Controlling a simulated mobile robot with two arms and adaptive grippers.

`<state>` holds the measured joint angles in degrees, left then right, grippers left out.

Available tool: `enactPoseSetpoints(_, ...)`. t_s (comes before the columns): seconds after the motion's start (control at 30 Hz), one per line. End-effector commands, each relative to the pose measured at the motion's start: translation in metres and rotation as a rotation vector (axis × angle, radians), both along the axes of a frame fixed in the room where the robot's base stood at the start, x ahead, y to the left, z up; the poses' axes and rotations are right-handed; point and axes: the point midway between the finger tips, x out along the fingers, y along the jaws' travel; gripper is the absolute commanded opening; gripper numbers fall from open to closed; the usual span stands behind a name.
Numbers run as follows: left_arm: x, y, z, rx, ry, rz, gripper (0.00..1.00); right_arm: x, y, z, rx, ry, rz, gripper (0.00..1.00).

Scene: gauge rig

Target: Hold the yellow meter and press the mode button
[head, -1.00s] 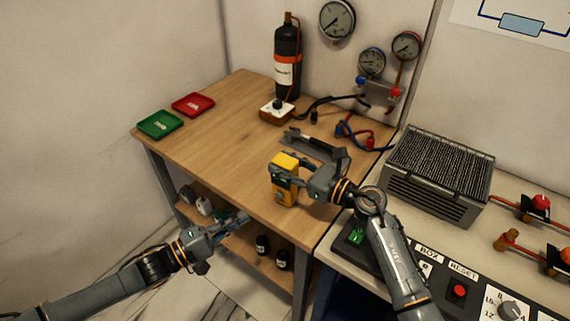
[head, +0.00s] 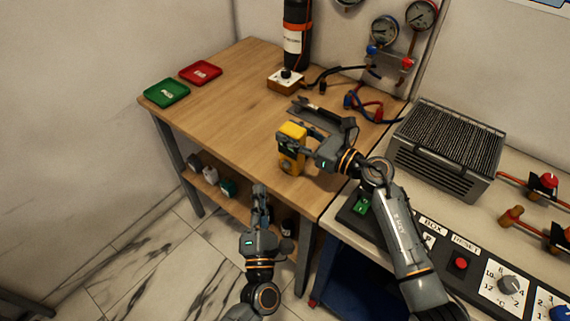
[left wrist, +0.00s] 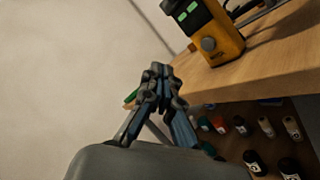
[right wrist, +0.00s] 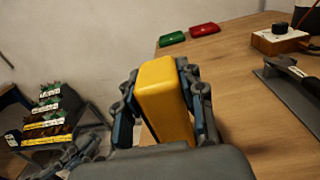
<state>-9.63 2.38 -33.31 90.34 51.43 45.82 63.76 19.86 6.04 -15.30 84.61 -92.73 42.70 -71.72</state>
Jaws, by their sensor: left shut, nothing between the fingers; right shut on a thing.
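The yellow meter (head: 291,150) stands upright at the front edge of the wooden table. My right gripper (head: 287,147) is shut on it, with one finger on each side in the right wrist view (right wrist: 163,95). The left wrist view shows the meter (left wrist: 228,45) with a dark top, a lit green display and a round grey knob or button (left wrist: 208,44) on its front. My left gripper (head: 260,190) is shut and empty, below and in front of the meter, pointing up toward the table edge. Its fingertips (left wrist: 158,70) are apart from the meter. I cannot tell which control is the mode button.
A green tray (head: 167,93) and a red tray (head: 201,73) lie at the table's far left. Several small bottles stand on the shelf (head: 205,185) under the tabletop. A grey stand (head: 318,118) lies behind the meter. A grilled box (head: 447,150) is to the right.

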Motion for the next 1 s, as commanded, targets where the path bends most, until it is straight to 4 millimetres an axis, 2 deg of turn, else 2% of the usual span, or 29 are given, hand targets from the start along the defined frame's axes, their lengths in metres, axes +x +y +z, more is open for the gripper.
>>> enactPoseSetpoints(0.2,-0.008,0.011,-0.015,-0.019,0.075,0.109,0.0,0.0,0.0,0.0,-0.001,0.001,0.0,0.0)
enactPoseSetpoints(0.57,-0.007,0.011,-0.015,-0.017,0.075,0.11,0.0,0.0,0.0,0.0,0.0,0.0,0.0,0.0)
enactPoseSetpoints(0.77,0.005,0.002,-0.014,-0.019,0.073,0.109,0.0,0.0,0.0,0.0,0.0,0.0,0.0,0.0)
enactPoseSetpoints(1.0,0.034,-0.017,-0.014,-0.017,0.073,0.109,0.0,0.0,0.0,0.0,0.0,0.0,0.0,0.0)
